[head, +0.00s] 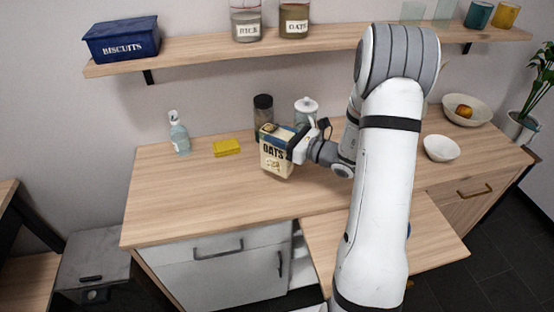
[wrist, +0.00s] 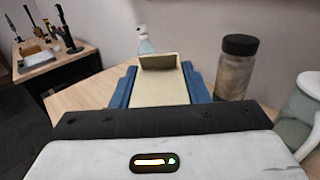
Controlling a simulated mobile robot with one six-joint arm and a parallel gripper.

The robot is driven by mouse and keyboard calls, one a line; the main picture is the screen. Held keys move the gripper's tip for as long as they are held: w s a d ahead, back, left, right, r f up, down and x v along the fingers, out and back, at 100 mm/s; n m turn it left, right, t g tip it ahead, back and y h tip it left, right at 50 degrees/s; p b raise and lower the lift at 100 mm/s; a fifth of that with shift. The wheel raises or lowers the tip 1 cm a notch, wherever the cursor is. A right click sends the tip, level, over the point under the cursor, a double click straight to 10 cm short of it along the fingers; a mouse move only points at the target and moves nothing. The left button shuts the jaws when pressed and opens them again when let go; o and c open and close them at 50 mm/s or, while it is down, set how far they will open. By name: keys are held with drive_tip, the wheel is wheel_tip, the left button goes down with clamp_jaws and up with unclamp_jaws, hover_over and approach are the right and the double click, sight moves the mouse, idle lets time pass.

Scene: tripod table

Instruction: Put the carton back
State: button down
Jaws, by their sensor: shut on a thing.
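The oats carton (head: 274,158) is a cream box with dark lettering and stands close to upright over the wooden counter. It also shows in the wrist view (wrist: 162,88), with its top flap raised. My gripper (head: 291,146) comes from the right and is shut on the carton. In the wrist view the blue fingers of my gripper (wrist: 160,86) lie along both sides of it. I cannot tell whether the carton's base touches the counter.
A dark-lidded jar (head: 263,112) and a white-lidded jar (head: 306,112) stand just behind the carton. A spray bottle (head: 179,134) and a yellow sponge (head: 227,147) are to the left. The wall shelf (head: 190,52) holds a biscuit tin and jars. The counter's front left is clear.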

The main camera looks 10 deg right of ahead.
sight(279, 151)
drive_tip(key=shift+f+p, duration=0.3)
drive_tip(key=shift+f, duration=2.85)
drive_tip(key=c, duration=0.8)
unclamp_jaws()
